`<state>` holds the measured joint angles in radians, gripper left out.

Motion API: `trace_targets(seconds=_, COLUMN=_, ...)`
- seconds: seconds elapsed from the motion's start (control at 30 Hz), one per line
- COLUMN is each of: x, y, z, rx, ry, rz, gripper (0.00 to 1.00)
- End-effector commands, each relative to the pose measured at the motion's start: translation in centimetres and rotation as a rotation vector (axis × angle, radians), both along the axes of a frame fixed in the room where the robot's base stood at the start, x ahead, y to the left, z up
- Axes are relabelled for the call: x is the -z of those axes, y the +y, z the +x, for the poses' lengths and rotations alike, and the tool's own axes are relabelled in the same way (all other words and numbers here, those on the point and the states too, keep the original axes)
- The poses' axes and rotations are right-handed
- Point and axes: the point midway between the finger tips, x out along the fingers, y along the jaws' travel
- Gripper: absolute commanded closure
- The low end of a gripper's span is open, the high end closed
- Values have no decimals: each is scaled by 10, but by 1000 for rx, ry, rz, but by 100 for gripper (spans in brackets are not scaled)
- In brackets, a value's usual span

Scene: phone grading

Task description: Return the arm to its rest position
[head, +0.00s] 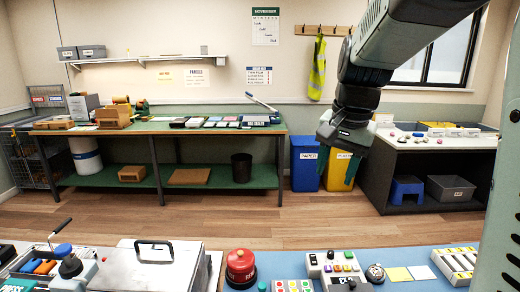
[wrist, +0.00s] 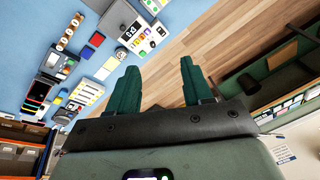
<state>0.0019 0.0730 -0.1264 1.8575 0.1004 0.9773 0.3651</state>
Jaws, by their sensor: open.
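My arm hangs in from the upper right in the head view. My gripper (head: 342,163) is in the air, in front of the yellow bin and well above the near bench. In the wrist view my gripper (wrist: 161,88) shows two dark green fingers set wide apart, with nothing between them but wood floor and a bench edge behind. The gripper is open and empty, and touches nothing that I can see. In the head view its fingertips look dark and partly blend with the bins.
The near blue bench (head: 405,262) carries a red round device (head: 240,266), a grey metal box (head: 154,268) and several small items. Behind are a long green table (head: 150,127), a blue bin (head: 305,163), a yellow bin (head: 338,172) and a dark side counter (head: 372,180). Open wood floor (head: 220,215) lies between.

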Motion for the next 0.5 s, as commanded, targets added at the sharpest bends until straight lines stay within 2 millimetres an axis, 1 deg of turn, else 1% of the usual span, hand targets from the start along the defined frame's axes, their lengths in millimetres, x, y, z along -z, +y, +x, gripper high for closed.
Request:
trace_targets(seconds=0.03, x=-13, y=6, z=-23, rx=-47, ry=-31, rz=-10, gripper=50)
trace_targets(seconds=0.07, x=-18, y=10, z=-36, rx=-77, ry=-46, rz=-19, gripper=50)
trace_targets(seconds=0.1, x=-23, y=14, z=-53, rx=-118, ry=-64, rz=-29, gripper=50)
trace_targets(seconds=0.17, x=-29, y=20, z=-79, rx=-176, ry=-92, rz=-50, gripper=50)
trace_targets(seconds=0.2, x=-31, y=24, z=-96, rx=-216, ry=-111, rz=-66, gripper=50)
trace_targets(seconds=0.27, x=-33, y=29, z=-121, rx=-274, ry=-140, rz=-91, gripper=50)
trace_targets(seconds=0.3, x=-33, y=32, z=-137, rx=-312, ry=-160, rz=-109, gripper=50)
trace_targets(seconds=0.4, x=-28, y=37, z=-174, rx=-398, ry=-198, rz=-155, gripper=50)
trace_targets(seconds=0.5, x=-20, y=39, z=-200, rx=-464, ry=-229, rz=-196, gripper=50)
